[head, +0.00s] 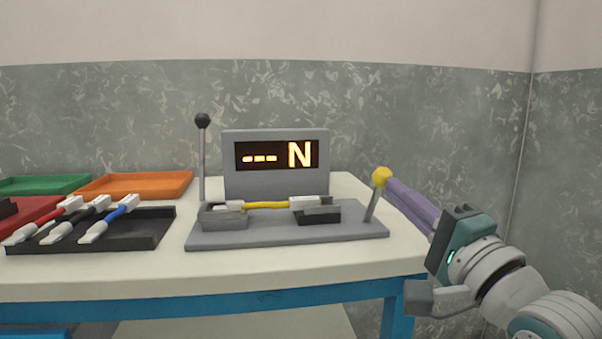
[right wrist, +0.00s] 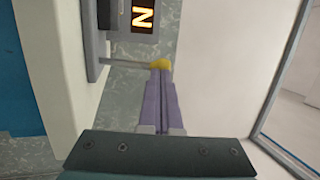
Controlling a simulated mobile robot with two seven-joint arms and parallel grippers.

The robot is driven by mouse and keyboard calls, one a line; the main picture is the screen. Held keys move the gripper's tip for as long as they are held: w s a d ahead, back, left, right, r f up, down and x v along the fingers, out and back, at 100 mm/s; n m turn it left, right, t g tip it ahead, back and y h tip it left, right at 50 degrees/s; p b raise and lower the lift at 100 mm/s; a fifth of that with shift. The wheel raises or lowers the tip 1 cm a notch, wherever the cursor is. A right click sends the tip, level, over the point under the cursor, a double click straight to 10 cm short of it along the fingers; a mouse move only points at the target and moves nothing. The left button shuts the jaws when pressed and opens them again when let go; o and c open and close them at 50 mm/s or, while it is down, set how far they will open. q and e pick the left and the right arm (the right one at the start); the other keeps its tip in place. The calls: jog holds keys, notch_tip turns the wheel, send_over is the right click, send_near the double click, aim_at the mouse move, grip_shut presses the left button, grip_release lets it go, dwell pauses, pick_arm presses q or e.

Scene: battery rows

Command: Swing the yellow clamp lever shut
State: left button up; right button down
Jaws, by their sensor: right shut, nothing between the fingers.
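The yellow clamp lever is a grey rod (head: 370,206) with a yellow knob (head: 381,177), at the right end of a grey tester base (head: 290,240). The rod stands up and leans a little to the right. My right gripper (head: 392,186) is shut and empty, its purple fingertips right at the knob from the right side. In the right wrist view the fingertips (right wrist: 160,75) meet the yellow knob (right wrist: 160,64); whether they touch it I cannot tell. A yellow cable (head: 270,205) lies between two clamp blocks on the base. My left gripper is not in view.
A display (head: 276,165) reading "--- N" stands behind the base. A black-knobbed lever (head: 203,160) stands upright at the left. A black tray (head: 150,235) holds red, black and blue cables. Orange (head: 135,184), green (head: 45,184) and red trays are further left.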

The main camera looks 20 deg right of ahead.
jog(key=w+r+g+p, duration=0.1)
jog(key=p, duration=0.2)
jog(key=w+r+g+p, duration=0.1)
jog(key=r+p, duration=0.1)
jog(key=p, duration=0.2)
jog(key=w+r+m+g+p, duration=0.1)
jog(key=g+p, duration=0.1)
jog(key=p, duration=0.2)
jog(key=shift+w+d+r, duration=0.25)
jog(key=shift+d, duration=0.15)
jog(key=w+d+g+p, duration=0.2)
jog(key=w+g+p, duration=0.2)
jog(key=w, duration=0.3)
jog(key=shift+w+f+m+g+y+p, duration=0.4)
jog(key=shift+g, duration=0.5)
jog(key=shift+s+f, duration=0.1)
jog(key=shift+f, duration=0.1)
